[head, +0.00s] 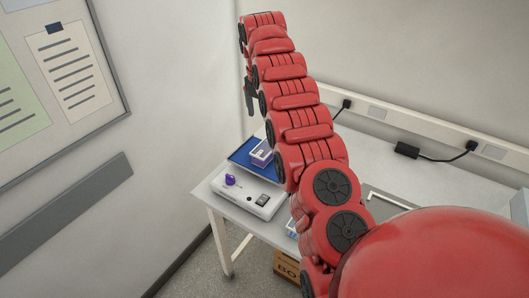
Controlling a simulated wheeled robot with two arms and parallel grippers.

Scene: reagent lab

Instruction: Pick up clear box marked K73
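No label reading K73 can be made out. A small pale box with purple contents (260,153) sits on the blue platform of a white device, partly covered by my red arm. Another pale and blue item (291,229) shows at the table's front edge, mostly hidden behind the arm. The arm comes in from the lower right. Its dark gripper (249,97) is at the upper left end, high in front of the wall and apart from both items. Whether it is open or shut cannot be seen. My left gripper is out of view.
The white device (247,199) with a purple knob stands at the left end of the white table (349,146). A grey framed mat (385,204) lies right of the arm. A cardboard box (287,266) is under the table.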

